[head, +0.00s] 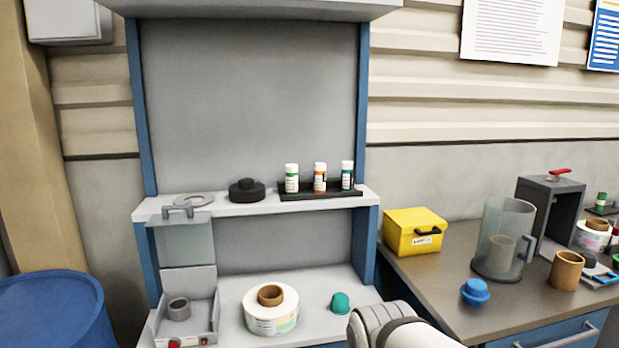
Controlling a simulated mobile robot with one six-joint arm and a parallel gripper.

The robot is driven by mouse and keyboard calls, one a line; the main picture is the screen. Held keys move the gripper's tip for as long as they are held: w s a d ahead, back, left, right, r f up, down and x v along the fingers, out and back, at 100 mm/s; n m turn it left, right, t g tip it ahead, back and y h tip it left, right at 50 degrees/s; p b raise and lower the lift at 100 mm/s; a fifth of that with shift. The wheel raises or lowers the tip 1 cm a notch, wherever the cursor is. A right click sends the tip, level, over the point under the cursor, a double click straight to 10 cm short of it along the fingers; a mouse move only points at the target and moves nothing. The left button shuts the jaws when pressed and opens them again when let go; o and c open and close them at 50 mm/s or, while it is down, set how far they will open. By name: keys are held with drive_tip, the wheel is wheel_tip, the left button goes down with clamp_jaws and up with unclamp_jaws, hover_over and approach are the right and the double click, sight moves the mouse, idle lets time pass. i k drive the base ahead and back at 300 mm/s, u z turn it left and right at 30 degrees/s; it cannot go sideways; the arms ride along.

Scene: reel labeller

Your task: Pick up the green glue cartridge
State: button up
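A small white bottle-like cartridge with a green lower band (292,179) stands upright at the left end of a black tray (320,194) on the upper shelf. Beside it in the same tray stand an orange-banded cartridge (320,178) and a dark teal-banded cartridge (347,176), with gaps between them. Another small white and green cartridge (601,199) stands at the far right edge of the view. Part of my arm shows at the bottom centre, below the lower shelf's right side. My gripper is out of view.
A black knob-like disc (247,191) sits left of the tray on the shelf (222,208). Below are a label reel (271,315), a teal cap (340,303) and a lidded machine (187,320). A yellow box (413,234) and clear jug (503,240) stand on the right bench.

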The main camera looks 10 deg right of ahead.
sight(291, 169)
drive_tip(key=k, duration=0.6)
drive_tip(key=u, duration=0.5)
drive_tip(key=i, duration=0.8)
drive_tip(key=u, duration=0.55)
drive_tip(key=i, duration=1.45)
drive_tip(key=z, duration=0.5)
drive_tip(key=k, duration=0.65)
drive_tip(key=z, duration=0.15)
drive_tip(key=i, duration=0.7)
drive_tip(key=u, duration=0.05)
